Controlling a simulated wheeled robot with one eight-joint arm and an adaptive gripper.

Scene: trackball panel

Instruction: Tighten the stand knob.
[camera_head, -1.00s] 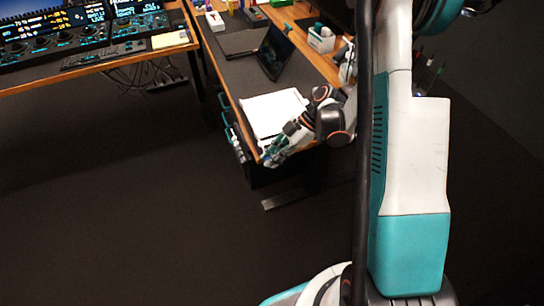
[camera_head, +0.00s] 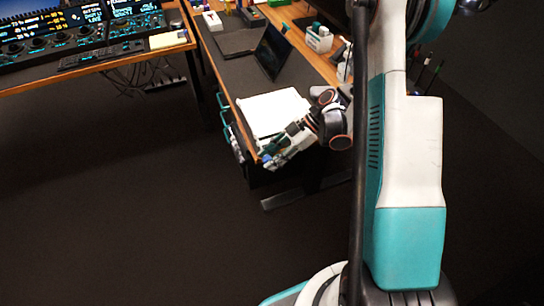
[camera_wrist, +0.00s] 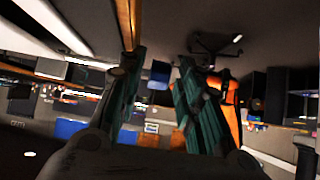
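I cannot make out the stand knob in either view. In the head view my gripper (camera_head: 268,162) is low at the near front corner of the right desk, beside a white sheet or pad. In the wrist view my gripper's two teal fingers (camera_wrist: 160,88) stand apart with a clear gap and nothing between them. The background behind them appears upside down and slightly blurred.
The right desk (camera_head: 228,62) holds the white pad (camera_head: 272,112), a dark tablet or laptop (camera_head: 272,50) and a white caddy (camera_head: 319,38). A console desk (camera_head: 120,58) stands at upper left. Open dark floor (camera_head: 110,200) lies left. An orange chair (camera_wrist: 232,105) shows in the wrist view.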

